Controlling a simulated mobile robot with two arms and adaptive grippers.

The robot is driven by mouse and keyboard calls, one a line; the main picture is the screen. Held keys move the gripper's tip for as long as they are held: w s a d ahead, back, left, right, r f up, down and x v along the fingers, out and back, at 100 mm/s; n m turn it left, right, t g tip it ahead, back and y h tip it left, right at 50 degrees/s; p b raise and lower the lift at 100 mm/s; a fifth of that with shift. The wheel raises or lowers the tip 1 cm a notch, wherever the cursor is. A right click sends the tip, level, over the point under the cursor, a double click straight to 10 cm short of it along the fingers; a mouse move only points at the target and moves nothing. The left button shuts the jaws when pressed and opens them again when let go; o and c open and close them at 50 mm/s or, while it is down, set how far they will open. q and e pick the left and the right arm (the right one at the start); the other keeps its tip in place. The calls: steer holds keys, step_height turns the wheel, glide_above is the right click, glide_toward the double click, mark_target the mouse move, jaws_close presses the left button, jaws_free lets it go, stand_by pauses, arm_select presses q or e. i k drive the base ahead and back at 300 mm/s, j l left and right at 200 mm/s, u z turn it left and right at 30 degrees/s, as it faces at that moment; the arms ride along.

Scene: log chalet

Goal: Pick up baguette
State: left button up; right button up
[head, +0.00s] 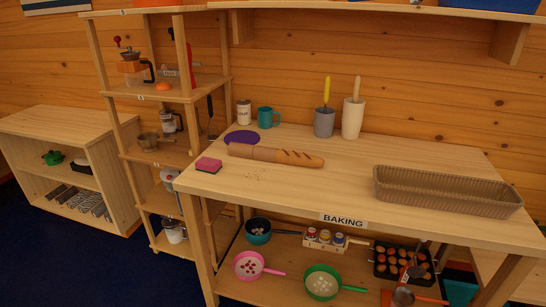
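The baguette (290,157) lies on the wooden table marked BAKING (340,185), left of the table's middle. It is long and brown, with dark slashes on its right part; its left part is plain and smoother. It lies roughly left to right, tilted slightly, with nothing resting on top of it. Neither of my grippers is in the head view.
A pink sponge (208,165) and purple disc (242,137) lie near the baguette's left end. Behind stand a teal mug (266,117), a white canister (244,112), and two utensil holders (324,122). A long brown basket (445,190) sits right. The front middle tabletop is clear.

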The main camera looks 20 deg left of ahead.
mark_target(234, 149)
steer(key=i+j+z, duration=0.15)
steer(key=i+j, duration=0.2)
steer(key=i+j+z, duration=0.15)
steer(key=i+j, duration=0.15)
steer(key=j, duration=0.15)
steer(key=i+j+z, duration=0.15)
steer(key=j, duration=0.3)
steer(key=i, duration=0.1)
